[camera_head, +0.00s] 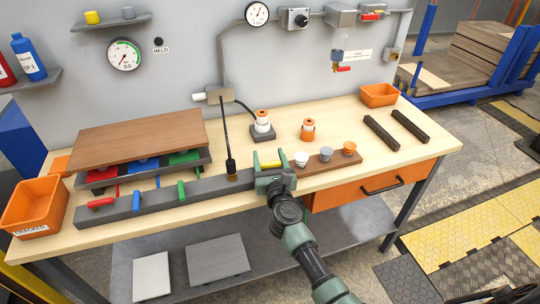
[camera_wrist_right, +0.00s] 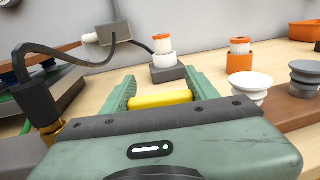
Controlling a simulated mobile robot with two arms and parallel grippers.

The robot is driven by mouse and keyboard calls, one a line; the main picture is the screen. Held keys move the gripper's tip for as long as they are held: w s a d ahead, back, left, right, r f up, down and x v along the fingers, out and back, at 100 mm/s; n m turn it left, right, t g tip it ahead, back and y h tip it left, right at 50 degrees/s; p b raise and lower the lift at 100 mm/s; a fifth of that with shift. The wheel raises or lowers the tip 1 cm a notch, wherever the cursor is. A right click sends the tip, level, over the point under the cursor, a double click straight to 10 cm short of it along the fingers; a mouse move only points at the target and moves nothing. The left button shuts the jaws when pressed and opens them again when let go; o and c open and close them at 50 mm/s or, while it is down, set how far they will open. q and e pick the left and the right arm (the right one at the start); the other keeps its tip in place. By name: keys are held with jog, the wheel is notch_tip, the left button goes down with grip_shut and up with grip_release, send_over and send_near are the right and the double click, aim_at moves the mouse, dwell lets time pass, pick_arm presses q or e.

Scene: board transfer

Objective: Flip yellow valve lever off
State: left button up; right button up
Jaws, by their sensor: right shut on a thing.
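The yellow valve lever (camera_head: 271,164) is at the right end of the grey manifold bar (camera_head: 150,207) on the workbench. My right gripper (camera_head: 268,158) is shut on it. In the right wrist view the yellow lever (camera_wrist_right: 160,99) lies crosswise between the two green fingers, touching both. The lever's base is hidden by my gripper. Along the bar to the left are a green lever (camera_head: 181,190), a blue lever (camera_head: 136,203) and a red lever (camera_head: 101,202). The red one lies along the bar; the green and blue ones stand up from it. My left gripper is not in view.
A black hose with a brass end (camera_head: 231,170) meets the bar just left of my gripper. A wooden block (camera_head: 326,164) with several knobs stands close on the right. A brown board (camera_head: 140,141) lies over coloured pieces at left. Orange bins (camera_head: 33,207) stand at the bench ends.

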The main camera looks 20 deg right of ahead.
aim_at(271, 165)
jog(key=shift+w+a+r+n+y+p, duration=0.15)
jog(key=shift+n+y, duration=0.2)
jog(key=shift+y, duration=0.2)
jog(key=shift+d+f+n+y+p, duration=0.15)
jog(key=shift+n+y, duration=0.2)
jog(key=shift+y, duration=0.2)
jog(key=shift+a+n+y, duration=0.25)
jog(key=shift+n+y, duration=0.05)
jog(key=shift+y, duration=0.2)
jog(key=o, duration=1.4)
jog(key=shift+c, duration=0.2)
jog(key=shift+s, duration=0.5)
jog(key=s+p, duration=0.1)
jog(key=s, duration=0.5)
jog(key=shift+s, duration=0.4)
